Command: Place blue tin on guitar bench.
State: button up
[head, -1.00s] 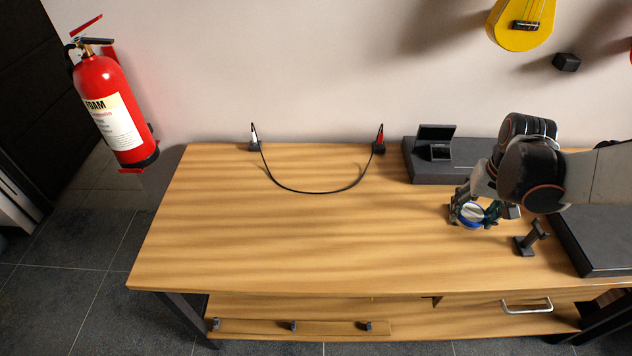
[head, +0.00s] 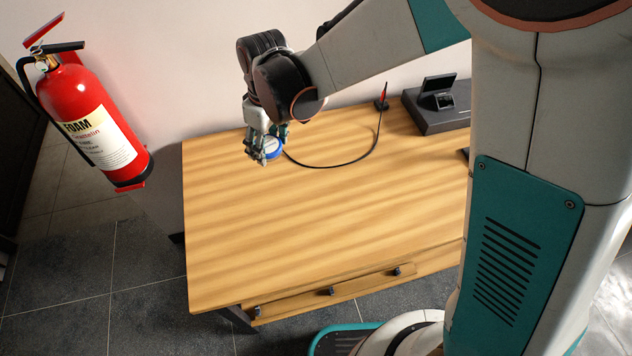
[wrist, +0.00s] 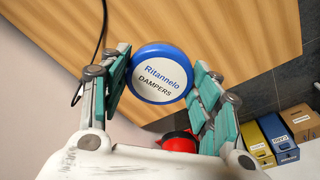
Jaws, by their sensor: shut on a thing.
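The blue tin (wrist: 158,72) is round with a blue rim and a white lid reading "Ritannelo DAMPERS". My gripper (wrist: 160,85) is shut on it, with teal finger pads on either side in the wrist view. In the head view my gripper (head: 266,150) holds the blue tin (head: 275,149) over the back left part of the wooden bench (head: 310,220). The tin is partly hidden by the fingers. Whether it touches the bench top cannot be told.
A black cable (head: 345,163) curves over the bench right of the tin, with a red-tipped holder (head: 383,96) at one end. A dark box (head: 440,118) stands at the back right. A red fire extinguisher (head: 95,125) hangs at the left. The bench's front middle is clear.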

aim_at(271, 197)
jog(key=shift+s+a+r+n, duration=0.1)
jog(key=shift+s+a+n, duration=0.2)
jog(key=shift+a, duration=0.5)
jog(key=shift+s+a+f, duration=0.1)
jog(key=shift+a+f, duration=0.1)
jog(key=shift+f, duration=0.15)
notch_tip(271, 197, down, 19)
jog(key=b, duration=0.6)
jog(key=shift+d+f, duration=0.1)
jog(key=shift+f, duration=0.05)
jog(key=shift+f+b, duration=0.2)
jog(key=shift+b, duration=0.2)
jog(key=o, duration=1)
jog(key=shift+o, duration=0.2)
jog(key=shift+r, duration=0.15)
notch_tip(271, 197, up, 12)
jog(key=d+p, duration=0.1)
jog(key=p, duration=0.3)
jog(key=shift+s, duration=0.35)
